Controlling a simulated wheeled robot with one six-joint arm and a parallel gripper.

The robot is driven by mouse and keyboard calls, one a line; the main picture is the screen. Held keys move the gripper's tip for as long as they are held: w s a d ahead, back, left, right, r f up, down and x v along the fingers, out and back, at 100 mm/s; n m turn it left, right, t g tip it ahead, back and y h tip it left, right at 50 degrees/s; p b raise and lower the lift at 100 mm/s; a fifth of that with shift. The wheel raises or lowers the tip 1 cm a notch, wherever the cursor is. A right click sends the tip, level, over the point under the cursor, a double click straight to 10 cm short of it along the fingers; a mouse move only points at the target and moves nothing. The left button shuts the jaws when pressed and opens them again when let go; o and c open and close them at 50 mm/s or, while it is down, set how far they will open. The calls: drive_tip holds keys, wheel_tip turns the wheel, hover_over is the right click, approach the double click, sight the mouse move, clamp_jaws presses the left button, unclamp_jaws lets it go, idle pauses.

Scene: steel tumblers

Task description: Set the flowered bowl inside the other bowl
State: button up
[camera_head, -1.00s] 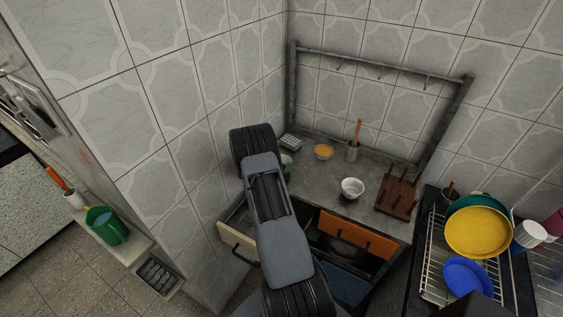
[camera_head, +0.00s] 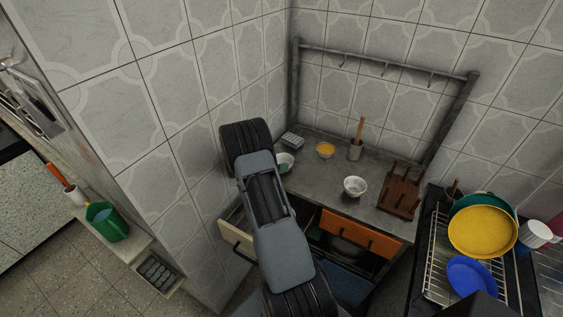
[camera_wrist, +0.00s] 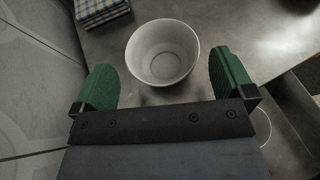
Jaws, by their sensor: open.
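A plain-looking white bowl (camera_wrist: 162,53) stands upright on the grey counter, between and just beyond the green fingertips of my gripper (camera_wrist: 162,66) in the wrist view. The fingers are open, with a gap to the bowl on both sides. No flowers show on it from this angle. In the head view this bowl (camera_head: 288,160) is partly hidden behind my arm. A second white bowl (camera_head: 355,187) stands upright near the counter's front edge, to the right. It seems to have faint markings, too small to tell if they are flowers.
A bowl with orange-yellow contents (camera_head: 325,150), a folded checked cloth (camera_wrist: 101,9) and a utensil holder (camera_head: 355,150) stand at the back. A wooden peg rack (camera_head: 400,192) is right of the second bowl. Drawers below are open. A tiled wall rises on the left.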

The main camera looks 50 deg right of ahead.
drive_tip(key=shift+v, duration=1.55)
drive_tip(key=s+a+r+m+t+y, duration=0.1)
drive_tip(key=s+a+r+m+y, duration=0.2)
drive_tip(key=a+r+m, duration=0.3)
drive_tip(key=s+a+r+m+t+y, duration=0.1)
drive_tip(key=s+a+r+m+y, duration=0.25)
drive_tip(key=a+r, duration=0.45)
drive_tip(key=s+a+r+m+t+y, duration=0.2)
drive_tip(key=s+a, duration=0.3)
drive_tip(key=a, duration=0.4)
drive_tip(key=s+a+r+m+t+y, duration=0.2)
drive_tip(key=s+a+m+y, duration=0.3)
drive_tip(key=a, duration=0.4)
drive_tip(key=shift+s+a+r+t, duration=0.4)
drive_tip(key=shift+s+r, duration=0.15)
drive_tip(key=shift+s, duration=0.2)
drive_tip(key=shift+d, duration=0.15)
